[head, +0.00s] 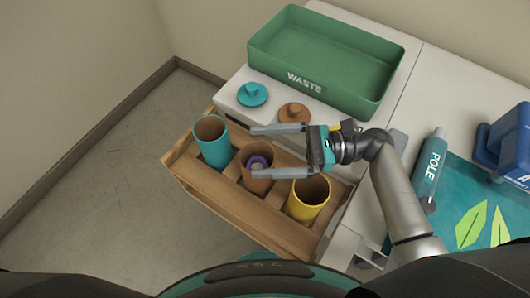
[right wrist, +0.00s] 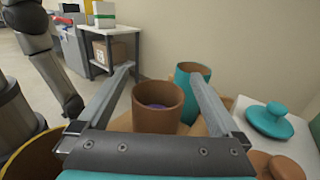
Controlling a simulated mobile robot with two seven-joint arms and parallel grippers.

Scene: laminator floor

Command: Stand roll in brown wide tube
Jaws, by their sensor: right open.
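The brown wide tube (head: 246,182) stands in a wooden drawer, between a teal tube and a yellow tube. A purple roll (head: 258,162) is inside the brown tube, and its top end shows within the mouth. In the right wrist view the brown tube (right wrist: 155,122) is upright between my fingers, with the purple roll (right wrist: 158,106) low inside it. My right gripper (head: 254,152) is open and empty, its fingers spread on either side of the brown tube's mouth. Whether the fingers touch the tube cannot be told. My left gripper is not in view.
The teal tube (head: 214,150) and yellow tube (head: 308,200) stand in the wooden drawer (head: 222,207). A teal lid (head: 252,94) and brown lid (head: 294,112) lie on the white top. Behind are a green WASTE tray (head: 285,76), a POLE cylinder (head: 431,165) and a blue container (head: 512,145).

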